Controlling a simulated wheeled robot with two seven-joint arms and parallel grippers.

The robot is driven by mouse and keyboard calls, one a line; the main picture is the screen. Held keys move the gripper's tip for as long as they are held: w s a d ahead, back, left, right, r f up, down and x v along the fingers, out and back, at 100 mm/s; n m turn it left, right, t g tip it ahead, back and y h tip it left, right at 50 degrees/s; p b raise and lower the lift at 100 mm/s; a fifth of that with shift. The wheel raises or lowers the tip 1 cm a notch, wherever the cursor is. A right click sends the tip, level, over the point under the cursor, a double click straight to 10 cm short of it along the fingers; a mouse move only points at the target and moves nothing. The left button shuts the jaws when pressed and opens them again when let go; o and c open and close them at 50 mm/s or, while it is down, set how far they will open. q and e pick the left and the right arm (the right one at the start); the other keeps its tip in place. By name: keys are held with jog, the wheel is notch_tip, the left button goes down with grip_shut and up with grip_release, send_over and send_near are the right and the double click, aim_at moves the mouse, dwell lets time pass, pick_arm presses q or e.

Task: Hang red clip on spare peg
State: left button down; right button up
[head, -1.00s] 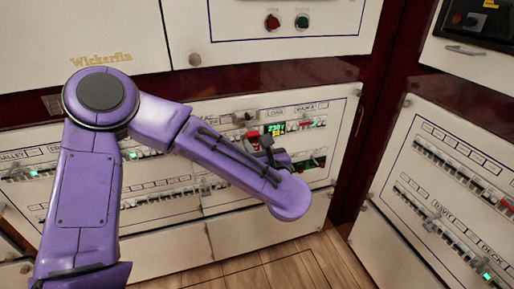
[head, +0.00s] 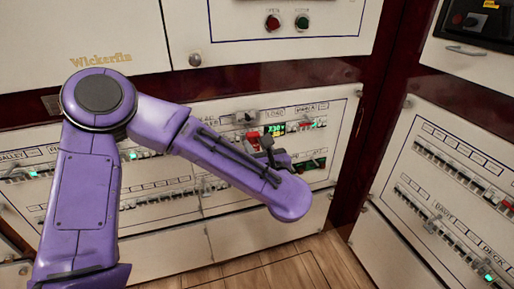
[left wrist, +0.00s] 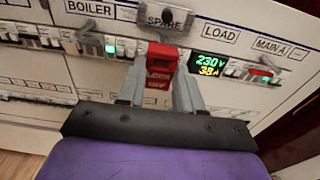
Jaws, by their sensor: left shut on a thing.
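The red clip (left wrist: 160,65) is between the two grey fingers of my left gripper (left wrist: 160,92), in the middle of the left wrist view. The fingers are shut on it. In the head view the clip (head: 253,141) shows in front of the breaker panel, left of the lit display. My right gripper is not in view.
A green and yellow display (left wrist: 208,64) is right of the clip. Breaker rows run to both sides, with another red piece (left wrist: 262,73) under MAIN A. A second breaker panel (head: 450,165) stands at the right. Wooden floor (head: 290,268) is clear below.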

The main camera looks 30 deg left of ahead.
aim_at(255, 143)
pick_arm(q)
jog(key=shift+b+x, duration=0.3)
jog(key=shift+x, duration=1.8)
jog(key=c, duration=0.7)
grip_release()
jog(key=shift+r, duration=0.15)
jog(key=shift+o, duration=0.2)
jog(key=shift+d, duration=0.1)
jog(key=v, duration=1)
jog(key=shift+s+p, duration=0.25)
jog(key=shift+p, duration=0.15)
jog(key=shift+d, duration=0.15)
